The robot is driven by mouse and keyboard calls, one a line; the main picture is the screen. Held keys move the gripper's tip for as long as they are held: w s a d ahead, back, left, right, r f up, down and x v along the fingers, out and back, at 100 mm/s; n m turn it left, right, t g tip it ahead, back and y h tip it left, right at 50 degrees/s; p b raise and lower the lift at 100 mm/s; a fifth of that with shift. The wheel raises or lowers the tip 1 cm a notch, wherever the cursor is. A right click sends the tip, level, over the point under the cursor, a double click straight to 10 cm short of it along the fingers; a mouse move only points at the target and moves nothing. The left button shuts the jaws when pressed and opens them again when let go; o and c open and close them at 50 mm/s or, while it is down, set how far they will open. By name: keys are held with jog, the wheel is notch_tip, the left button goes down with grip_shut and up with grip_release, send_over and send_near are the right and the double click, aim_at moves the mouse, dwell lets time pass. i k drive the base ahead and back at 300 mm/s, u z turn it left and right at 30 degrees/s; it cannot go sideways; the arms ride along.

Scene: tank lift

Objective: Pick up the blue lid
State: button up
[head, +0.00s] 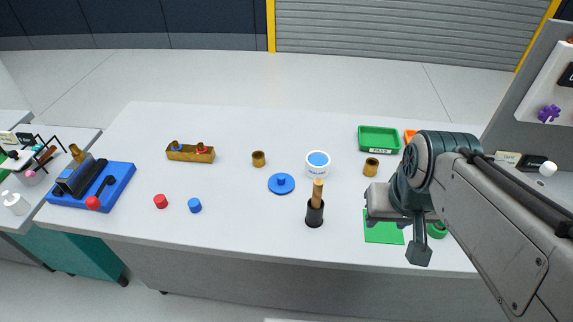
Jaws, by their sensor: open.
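The blue lid (281,183) is a flat round disc with a small knob on top. My gripper (412,240) is at the right of the table, over or near the green square mat (383,229). It is open and well to the right of the lid, apart from it. My arm hides part of the table's right side.
A black holder (314,215) with an upright wooden handle stands between my gripper and the lid. Brass cups (258,159) (371,167), a green tray (379,139) and red (161,201) and blue (195,205) pieces stand around. The table left of the lid is fairly clear.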

aim_at(281, 184)
jog(key=z, duration=2.65)
jog(key=k, duration=1.5)
jog(key=u, duration=1.9)
jog(key=i, duration=0.5)
jog(key=u, duration=0.1)
